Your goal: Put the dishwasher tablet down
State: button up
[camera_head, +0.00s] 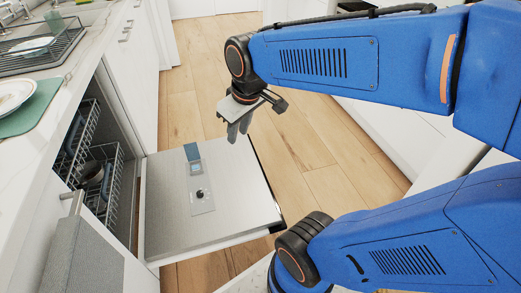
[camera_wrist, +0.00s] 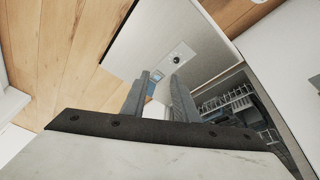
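My gripper (camera_head: 238,132) hangs with its fingers pointing down above the far right part of the open dishwasher door. In the wrist view, a small white block, seemingly the dishwasher tablet (camera_wrist: 155,109), sits between the two fingers of my gripper (camera_wrist: 158,90), which are held apart around it. The dishwasher door (camera_head: 240,205) lies lowered, inner face up. Its dispenser panel (camera_head: 202,205) has a raised blue flap (camera_head: 192,152), a small compartment and a dark round cap. My gripper is apart from the dispenser.
Dishwasher racks (camera_head: 108,160) show inside the open cavity at left, with a dark pan or bowl in one. The counter (camera_head: 40,160) holds a drying rack (camera_head: 40,45) and a plate (camera_head: 12,95) on a green mat. Wooden floor (camera_head: 310,165) is clear beyond the door.

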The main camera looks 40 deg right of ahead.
jog(key=s+m+t, duration=0.1)
jog(key=s+m, duration=0.2)
jog(key=s, duration=0.6)
jog(key=shift+s+d+f, duration=0.2)
jog(key=shift+s+d, duration=0.05)
jog(key=shift+d, duration=0.1)
jog(key=shift+c, duration=0.3)
dwell(0.4)
